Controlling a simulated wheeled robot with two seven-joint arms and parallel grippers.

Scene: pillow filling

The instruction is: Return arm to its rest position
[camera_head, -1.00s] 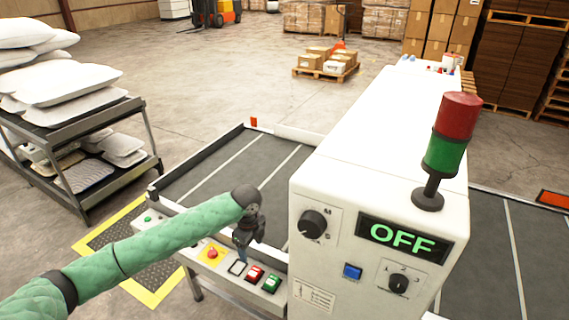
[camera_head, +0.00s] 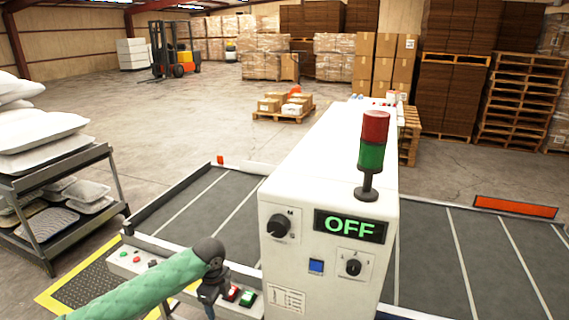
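My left arm, in a green padded sleeve, comes in from the bottom left. Its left gripper (camera_head: 209,299) points down in front of the button panel (camera_head: 140,263) of the conveyor. The fingers are dark, small and partly cut off near the bottom edge, so I cannot tell whether they are open or shut. My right gripper is not in view. The white machine (camera_head: 318,190) stands over the conveyor, and its display (camera_head: 350,225) reads OFF. A red and green signal tower (camera_head: 372,150) stands on top of it.
A cart (camera_head: 60,165) with white pillows stands at the left. The conveyor belt (camera_head: 205,205) is bare left of the machine, and the belt (camera_head: 450,255) is bare at the right. Open floor lies behind, with pallets of boxes (camera_head: 283,115) and a forklift (camera_head: 172,60) farther off.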

